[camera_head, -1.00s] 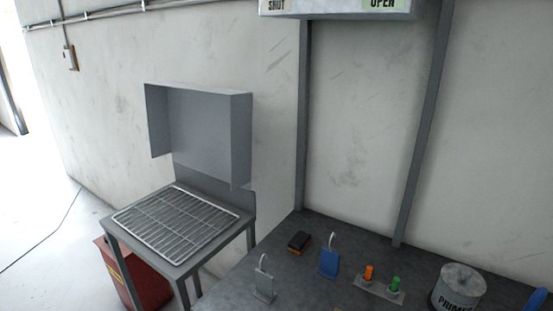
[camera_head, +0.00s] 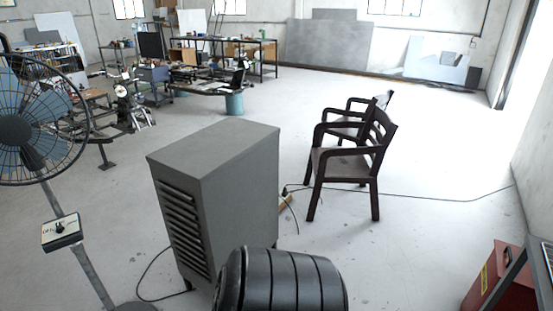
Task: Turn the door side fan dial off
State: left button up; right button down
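A pedestal fan (camera_head: 40,120) with a round wire cage stands at the left edge of the head view. A small pale control box (camera_head: 61,232) with a dark dial (camera_head: 60,227) and short lettering is fixed on its pole. The dial's exact setting is too small to tell. Neither of my grippers is in view.
A grey louvred cabinet (camera_head: 216,190) stands in the middle, with black tyres (camera_head: 283,283) in front of it. Dark wooden armchairs (camera_head: 350,150) stand beyond. Cables lie on the floor. Cluttered benches (camera_head: 215,75) line the back; open floor (camera_head: 440,150) lies at right.

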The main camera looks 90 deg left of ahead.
aim_at(59, 226)
jog(key=u, duration=4.3)
